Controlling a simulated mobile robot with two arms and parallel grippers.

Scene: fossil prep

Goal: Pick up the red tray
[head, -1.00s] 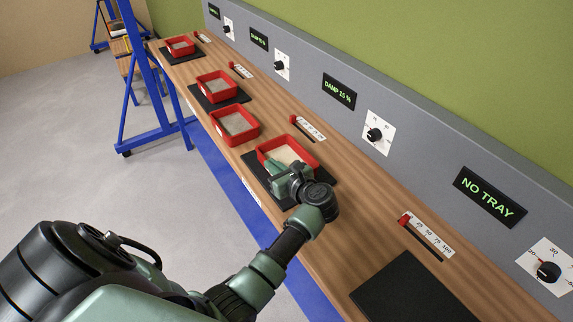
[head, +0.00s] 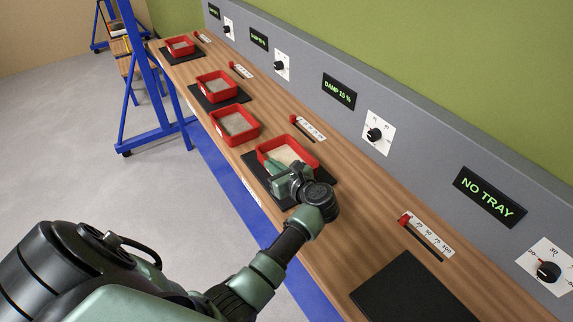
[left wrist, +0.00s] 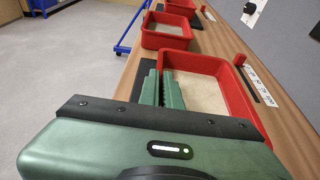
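The nearest red tray (head: 308,156), holding pale sand, sits on a dark pad on the wooden bench. It also shows in the left wrist view (left wrist: 238,92). My left gripper (head: 275,165) is at the tray's near left wall. In the left wrist view its two green fingers (left wrist: 162,88) stand close together astride that wall, one outside and one inside, and look shut on it. The gripper body hides the tray's near part. The tray looks level on its pad. My right gripper is not in view.
More red trays (head: 234,139) stand in a row farther along the bench. An empty dark pad (head: 412,290) lies nearer, beside a slider scale (head: 428,235). A grey panel (head: 420,150) with dials and displays, one reading NO TRAY, runs along the back. A blue frame (head: 143,80) stands far left.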

